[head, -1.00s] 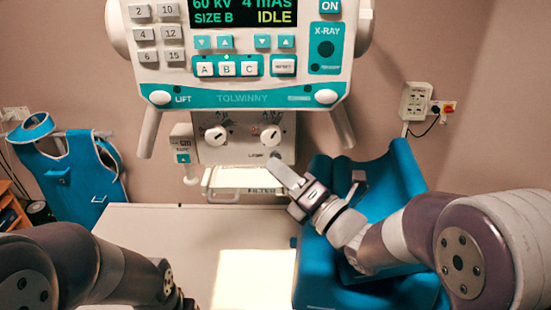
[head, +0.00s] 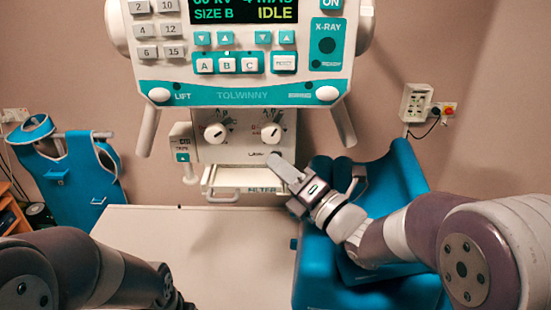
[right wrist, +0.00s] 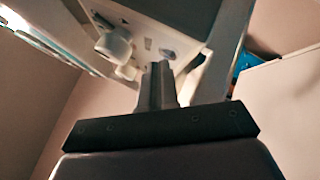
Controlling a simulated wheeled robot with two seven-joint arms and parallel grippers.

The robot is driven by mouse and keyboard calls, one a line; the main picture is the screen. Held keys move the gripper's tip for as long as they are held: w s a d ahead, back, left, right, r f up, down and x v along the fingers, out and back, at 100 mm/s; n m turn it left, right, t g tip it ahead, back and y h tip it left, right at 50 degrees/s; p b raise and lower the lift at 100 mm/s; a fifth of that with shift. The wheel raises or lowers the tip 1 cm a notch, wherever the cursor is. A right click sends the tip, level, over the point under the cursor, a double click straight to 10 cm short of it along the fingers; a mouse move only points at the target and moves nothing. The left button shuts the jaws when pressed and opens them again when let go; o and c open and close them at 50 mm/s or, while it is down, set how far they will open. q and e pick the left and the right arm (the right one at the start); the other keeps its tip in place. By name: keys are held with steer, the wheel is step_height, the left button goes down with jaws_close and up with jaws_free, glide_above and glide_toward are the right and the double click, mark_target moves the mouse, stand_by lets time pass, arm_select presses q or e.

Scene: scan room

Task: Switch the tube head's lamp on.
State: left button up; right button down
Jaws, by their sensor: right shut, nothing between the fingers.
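The tube head (head: 250,97) hangs at the top centre of the head view. Its lower collimator panel (head: 240,146) has two white knobs and a small label that seems to read LAMP, low on the right. My right gripper (head: 276,160) is shut and empty, its tip at the panel's lower right beside that label. Its tip covers what lies there, and I cannot tell whether it touches. In the right wrist view the shut fingers (right wrist: 158,82) point at the panel (right wrist: 160,42), below a small dark mark. My left gripper is out of view. No light patch shows on the tabletop.
The pale tabletop (head: 200,255) below the tube head is clear. A blue padded chair (head: 400,180) stands right, behind my right arm. A filter tray with a handle (head: 240,190) juts out under the panel. A blue apron (head: 75,185) hangs at left.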

steer(key=shift+s+f+b, duration=0.15)
steer(key=shift+s+b, duration=0.15)
steer(key=shift+b, duration=0.45)
steer(key=shift+s, duration=0.1)
steer(key=s+b, duration=0.3)
steer(key=s, duration=0.3)
steer(key=shift+b, duration=0.4)
stand_by(1.4)
